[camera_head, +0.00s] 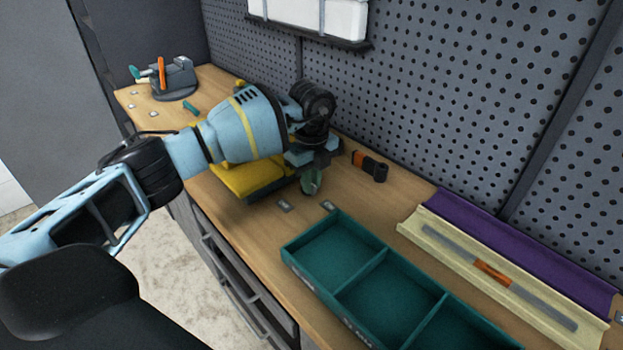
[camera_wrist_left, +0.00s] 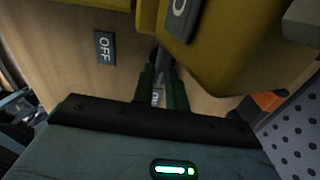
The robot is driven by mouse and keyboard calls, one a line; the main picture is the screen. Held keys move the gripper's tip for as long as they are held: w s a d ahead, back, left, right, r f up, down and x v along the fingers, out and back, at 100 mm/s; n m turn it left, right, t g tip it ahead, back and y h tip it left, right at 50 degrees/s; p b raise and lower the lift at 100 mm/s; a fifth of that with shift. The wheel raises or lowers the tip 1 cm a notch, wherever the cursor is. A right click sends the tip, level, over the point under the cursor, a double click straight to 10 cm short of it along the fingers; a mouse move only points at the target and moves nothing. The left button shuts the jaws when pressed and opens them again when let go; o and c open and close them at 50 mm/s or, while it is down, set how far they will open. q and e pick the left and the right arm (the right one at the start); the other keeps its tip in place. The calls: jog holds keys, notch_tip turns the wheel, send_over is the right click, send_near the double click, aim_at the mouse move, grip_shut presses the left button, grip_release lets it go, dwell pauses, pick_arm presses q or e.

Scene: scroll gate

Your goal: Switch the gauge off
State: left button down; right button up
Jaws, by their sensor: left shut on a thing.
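The yellow gauge body (camera_head: 245,178) sits on the bench, partly hidden by my left arm. It also fills the top right of the left wrist view (camera_wrist_left: 245,60), with a dark marked plate (camera_wrist_left: 181,18) on it. My left gripper (camera_head: 311,183) is low over the bench beside the yellow body. In the left wrist view its fingers (camera_wrist_left: 161,90) are shut on a dark lever (camera_wrist_left: 161,58), which is mostly hidden. An OFF label (camera_wrist_left: 105,47) lies left of the fingers. Another label (camera_wrist_left: 157,98), partly covered, shows between them. My right gripper is out of view.
A green divided tray (camera_head: 385,297) stands to the right near the front edge. A cream tray (camera_head: 470,262) holds a grey bar with an orange middle. An orange-and-black object (camera_head: 370,165) lies behind the gripper. A vise (camera_head: 173,78) is at the far left. Pegboard walls the back.

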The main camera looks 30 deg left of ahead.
pick_arm(q)
jog(key=shift+s+r+m+p, duration=0.15)
jog(key=shift+m+p, duration=0.3)
jog(key=shift+m, duration=0.55)
jog(key=shift+a+m+p, duration=0.15)
jog(key=shift+m+p, duration=0.15)
jog(key=shift+m, duration=1)
jog(key=m, duration=0.2)
jog(key=shift+s+a+m+p, duration=0.1)
jog(key=shift+m+p, duration=0.2)
jog(key=shift+p, duration=0.1)
jog(key=shift+a+m, duration=0.1)
jog(key=shift+m, duration=1)
jog(key=shift+s+a+m, duration=0.1)
jog(key=shift+m, duration=0.9)
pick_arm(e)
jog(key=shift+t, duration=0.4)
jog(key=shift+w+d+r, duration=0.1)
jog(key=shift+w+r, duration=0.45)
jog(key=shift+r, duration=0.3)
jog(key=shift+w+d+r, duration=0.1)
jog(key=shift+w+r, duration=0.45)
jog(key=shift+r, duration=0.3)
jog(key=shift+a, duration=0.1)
pick_arm(q)
jog(key=c, duration=1.4)
grip_release()
